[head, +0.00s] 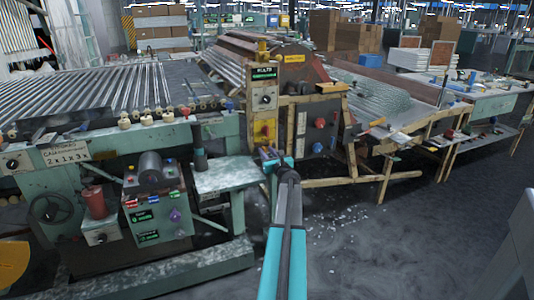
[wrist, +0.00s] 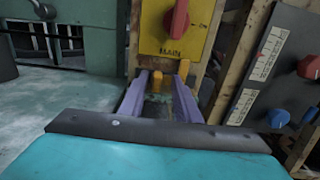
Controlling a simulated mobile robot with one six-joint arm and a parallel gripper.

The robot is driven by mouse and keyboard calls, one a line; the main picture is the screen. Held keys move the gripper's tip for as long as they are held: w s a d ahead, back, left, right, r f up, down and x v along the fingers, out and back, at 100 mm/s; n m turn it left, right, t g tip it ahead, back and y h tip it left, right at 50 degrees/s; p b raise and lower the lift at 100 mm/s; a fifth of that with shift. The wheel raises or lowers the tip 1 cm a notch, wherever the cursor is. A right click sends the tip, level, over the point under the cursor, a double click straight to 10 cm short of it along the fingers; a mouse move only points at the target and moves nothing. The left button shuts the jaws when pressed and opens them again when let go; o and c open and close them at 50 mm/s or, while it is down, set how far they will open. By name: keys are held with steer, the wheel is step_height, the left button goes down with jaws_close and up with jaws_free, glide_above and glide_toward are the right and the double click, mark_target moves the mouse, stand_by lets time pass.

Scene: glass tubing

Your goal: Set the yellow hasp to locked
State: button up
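A yellow panel (wrist: 152,42) with a red rotary knob (wrist: 178,20) stands upright on a wooden post; it also shows in the head view (head: 257,133). Below it in the wrist view are two small yellow pieces, one (wrist: 155,80) between my fingers and one (wrist: 183,68) by the right fingertip. They look like parts of the yellow hasp; its setting cannot be told. My gripper (wrist: 161,82) has its two purple fingers apart, pointing at the area under the panel. I cannot tell if they touch the pieces. In the head view my gripper (head: 270,155) hides the hasp.
Right of the post is a dark control panel with a red knob (wrist: 310,67) and a blue knob (wrist: 278,118). A green machine table (head: 225,175) stands close on the left. A wooden-framed bench (head: 400,145) is to the right. Open floor (head: 390,235) lies in front.

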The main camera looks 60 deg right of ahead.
steer(key=v, duration=1.3)
steer(key=shift+s+a, duration=0.3)
steer(key=shift+s, duration=0.1)
stand_by(0.5)
